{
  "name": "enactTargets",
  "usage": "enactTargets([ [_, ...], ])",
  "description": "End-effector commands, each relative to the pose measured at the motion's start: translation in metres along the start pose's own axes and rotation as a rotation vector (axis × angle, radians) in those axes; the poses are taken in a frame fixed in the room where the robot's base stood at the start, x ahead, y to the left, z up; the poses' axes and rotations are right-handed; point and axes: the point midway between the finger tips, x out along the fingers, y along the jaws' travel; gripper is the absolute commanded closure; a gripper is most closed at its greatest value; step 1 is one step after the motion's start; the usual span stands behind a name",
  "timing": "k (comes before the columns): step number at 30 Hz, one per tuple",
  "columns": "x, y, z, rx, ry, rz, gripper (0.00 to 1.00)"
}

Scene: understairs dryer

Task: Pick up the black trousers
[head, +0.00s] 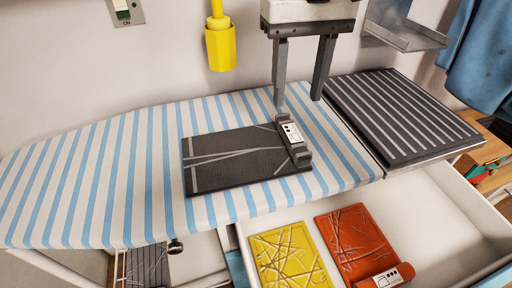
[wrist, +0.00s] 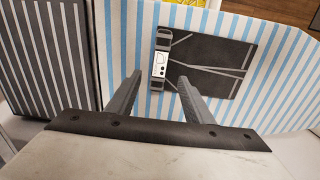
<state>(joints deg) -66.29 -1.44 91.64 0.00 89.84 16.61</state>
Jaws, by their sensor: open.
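The black trousers (head: 235,158) lie folded flat on the blue-and-white striped ironing board (head: 90,185). They look like a dark slab with pale crease lines, and a grey raised clip-like part with a white label (head: 291,132) sits at their right end. In the wrist view the trousers (wrist: 215,68) lie beyond the fingers, label end at left. My gripper (head: 297,100) is open and empty, above and behind the label end in the head view. It also shows in the wrist view (wrist: 158,88). Its fingers appear apart from the trousers.
A dark striped rack or pad (head: 400,115) stands right of the board. An open white drawer (head: 450,205) in front holds a yellow folded item (head: 288,258) and a red one (head: 352,240). A yellow object (head: 220,45) hangs on the wall. The board's left part is clear.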

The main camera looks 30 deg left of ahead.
Motion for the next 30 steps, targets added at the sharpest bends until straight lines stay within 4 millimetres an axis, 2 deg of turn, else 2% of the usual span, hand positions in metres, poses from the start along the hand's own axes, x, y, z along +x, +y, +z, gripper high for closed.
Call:
enactTargets([
  [3, 0.02, 0.0, 0.001, 0.0, -0.001, 0.0, 0.53],
  [6, 0.032, 0.0, 0.0, 0.0, -0.001, 0.0, 0.53],
  [14, 0.047, 0.0, 0.001, 0.0, 0.0, 0.0, 0.53],
  [22, 0.082, 0.0, 0.002, 0.0, -0.001, 0.0, 0.53],
  [30, 0.092, 0.0, 0.002, 0.0, 0.001, 0.0, 0.53],
])
